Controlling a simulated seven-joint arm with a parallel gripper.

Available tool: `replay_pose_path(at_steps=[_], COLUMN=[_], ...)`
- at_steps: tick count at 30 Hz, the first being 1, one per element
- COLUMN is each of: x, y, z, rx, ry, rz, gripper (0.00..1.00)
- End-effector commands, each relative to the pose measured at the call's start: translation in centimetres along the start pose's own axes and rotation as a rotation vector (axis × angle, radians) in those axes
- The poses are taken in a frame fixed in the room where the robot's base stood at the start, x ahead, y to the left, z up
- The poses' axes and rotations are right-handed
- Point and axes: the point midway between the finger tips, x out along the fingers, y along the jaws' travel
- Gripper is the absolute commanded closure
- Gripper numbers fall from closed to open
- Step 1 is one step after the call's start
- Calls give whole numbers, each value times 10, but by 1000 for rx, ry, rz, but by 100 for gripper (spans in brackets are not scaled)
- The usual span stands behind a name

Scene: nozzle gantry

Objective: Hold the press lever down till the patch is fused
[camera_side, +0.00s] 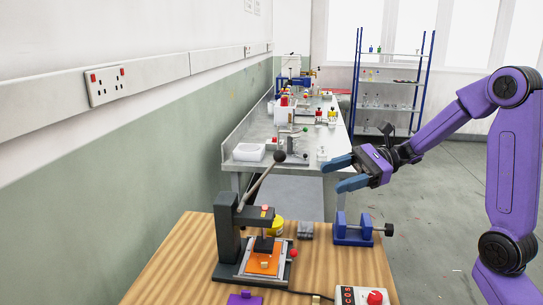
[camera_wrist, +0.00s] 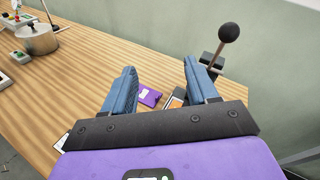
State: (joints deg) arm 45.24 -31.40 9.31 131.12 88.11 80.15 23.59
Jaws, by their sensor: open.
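The dark press (camera_side: 228,230) stands on the wooden table. Its lever (camera_side: 258,183) slants up to the right and ends in a black ball knob (camera_side: 279,156). An orange patch (camera_side: 258,268) lies on the press plate under the press head. My gripper (camera_side: 341,174) is open and empty, in the air to the right of the knob and apart from it. In the wrist view the knob (camera_wrist: 229,32) is to the right of my fingers (camera_wrist: 160,68), outside the gap between them. Part of the orange patch (camera_wrist: 173,102) shows between the fingers; the rest of the press is mostly hidden there.
A blue vice (camera_side: 353,232) stands on the table below my gripper. A control box with a red knob (camera_side: 358,299) is at the front right. A purple block (camera_side: 244,299) lies in front of the press. A yellow container (camera_side: 277,226) is behind it. The wall is left.

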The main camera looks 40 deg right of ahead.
Motion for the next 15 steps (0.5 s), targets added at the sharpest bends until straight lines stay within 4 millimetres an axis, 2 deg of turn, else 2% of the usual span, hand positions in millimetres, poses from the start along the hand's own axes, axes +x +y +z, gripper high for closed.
replay_pose_path(at_steps=[1, 3, 7, 11, 15], x=[-12, -26, -44, -45, -30], y=[-18, -38, -59, -65, -69], z=[-2, -4, -5, -5, -4], rx=[36, 73, 108, 116, 115], ry=[-19, -47, -79, -88, -88], rz=[-80, -170, -268, -293, -289], gripper=[42, 42, 42, 42, 42])
